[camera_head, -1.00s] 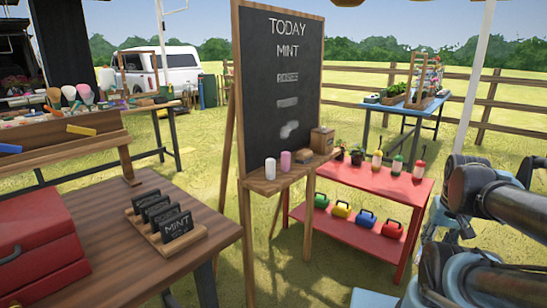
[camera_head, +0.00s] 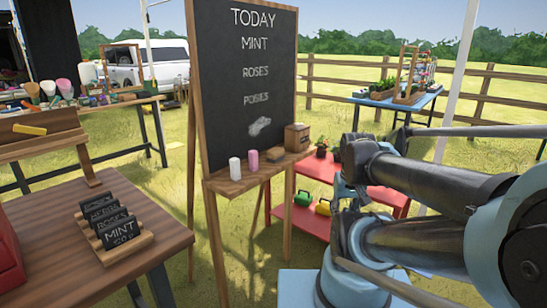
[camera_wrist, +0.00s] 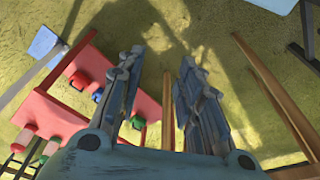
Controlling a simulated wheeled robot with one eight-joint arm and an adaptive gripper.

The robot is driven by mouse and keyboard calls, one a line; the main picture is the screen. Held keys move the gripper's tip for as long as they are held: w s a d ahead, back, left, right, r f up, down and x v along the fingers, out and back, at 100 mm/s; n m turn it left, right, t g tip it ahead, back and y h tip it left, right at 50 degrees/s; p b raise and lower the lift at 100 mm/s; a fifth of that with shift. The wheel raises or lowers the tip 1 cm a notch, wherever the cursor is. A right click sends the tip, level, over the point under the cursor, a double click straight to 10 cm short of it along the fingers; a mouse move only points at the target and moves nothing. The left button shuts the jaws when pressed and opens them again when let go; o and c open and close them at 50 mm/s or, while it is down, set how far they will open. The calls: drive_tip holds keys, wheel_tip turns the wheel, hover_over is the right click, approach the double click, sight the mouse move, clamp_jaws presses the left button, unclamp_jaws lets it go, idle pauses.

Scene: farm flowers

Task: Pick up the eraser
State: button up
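The eraser (camera_head: 275,154) looks like a small brown block with a dark underside. It lies on the wooden ledge (camera_head: 240,183) of the chalkboard easel, between the pink chalk stick (camera_head: 253,160) and a small wooden box (camera_head: 297,137). My gripper (camera_wrist: 162,56) shows in the wrist view with its two fingers apart and nothing between them. Grass and shadow lie beyond the fingers. I cannot make out the eraser in the wrist view. In the head view my arm fills the right side, apart from the ledge, and its fingers cannot be made out clearly.
A white chalk stick (camera_head: 235,168) stands at the ledge's left. The chalkboard (camera_head: 245,75) rises behind the ledge. A red two-level table (camera_head: 315,171) stands behind, partly hidden by my arm. A brown table (camera_head: 150,205) with a sign rack (camera_head: 128,247) is at left.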

drive_tip(key=shift+o, duration=1)
drive_tip(key=o, duration=0.5)
drive_tip(key=shift+s+a+r, duration=0.1)
drive_tip(key=shift+s+r, duration=0.1)
drive_tip(key=shift+r, duration=0.7)
wheel_tip(320, 180, up, 22)
drive_tip(key=r+m+g, duration=0.1)
drive_tip(key=m+g, duration=0.1)
drive_tip(key=m, duration=0.6)
hover_over(275, 150)
drive_tip(key=f, duration=1.2)
drive_tip(key=shift+d+f, duration=0.1)
drive_tip(key=shift+d, duration=0.25)
drive_tip(key=shift+w+a+f, duration=0.1)
drive_tip(key=shift+a+f, duration=0.05)
drive_tip(key=shift+f, duration=1.2)
drive_tip(key=shift+w+a+f, duration=0.1)
drive_tip(key=shift+a+f, duration=0.05)
drive_tip(key=shift+f, duration=1.2)
